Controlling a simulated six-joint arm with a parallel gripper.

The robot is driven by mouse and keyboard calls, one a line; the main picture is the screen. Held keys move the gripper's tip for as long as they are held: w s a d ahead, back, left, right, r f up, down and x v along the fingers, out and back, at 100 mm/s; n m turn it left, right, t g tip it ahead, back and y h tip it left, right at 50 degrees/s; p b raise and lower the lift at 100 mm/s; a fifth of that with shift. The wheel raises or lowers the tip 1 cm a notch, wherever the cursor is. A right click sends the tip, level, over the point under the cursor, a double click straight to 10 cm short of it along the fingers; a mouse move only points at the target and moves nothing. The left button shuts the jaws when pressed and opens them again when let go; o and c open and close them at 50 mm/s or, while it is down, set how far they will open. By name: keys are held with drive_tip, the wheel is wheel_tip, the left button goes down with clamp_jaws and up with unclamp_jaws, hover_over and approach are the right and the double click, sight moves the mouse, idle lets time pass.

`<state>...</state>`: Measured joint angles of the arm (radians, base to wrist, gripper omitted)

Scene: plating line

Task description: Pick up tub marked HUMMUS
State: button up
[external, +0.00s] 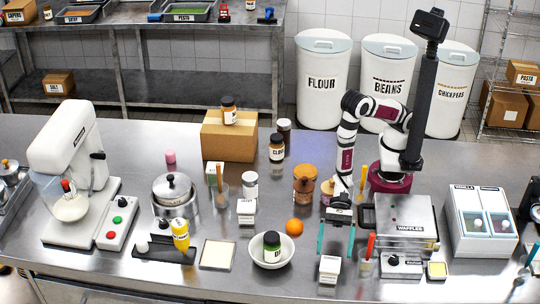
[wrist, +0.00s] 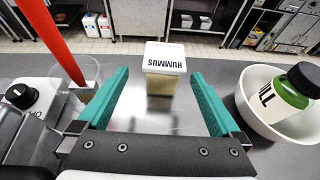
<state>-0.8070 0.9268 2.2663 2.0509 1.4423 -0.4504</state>
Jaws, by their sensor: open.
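The tub marked HUMMUS (wrist: 164,64) is a small, squarish container with a white lid and dark lettering. It stands upright on the steel counter, straight ahead of my fingers in the wrist view. In the external view the tub (external: 329,271) is near the counter's front edge, just in front of my gripper (external: 336,249). My gripper is open and empty, with its two teal fingers apart. In the wrist view the tub appears between the fingertips, a little beyond them, with no contact visible.
A white bowl (wrist: 249,112) holding a green DILL jar (wrist: 292,88) is right of my fingers in the wrist view. A glass with a red-handled utensil (wrist: 52,36) and a knobbed unit (wrist: 22,93) are left. An orange (external: 294,227) lies behind the bowl.

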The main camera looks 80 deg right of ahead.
sight(331, 262)
drive_tip(key=x, duration=0.6)
drive_tip(key=shift+w+a+f, duration=0.15)
drive_tip(key=shift+w+a, duration=0.15)
drive_tip(key=c, duration=1.5)
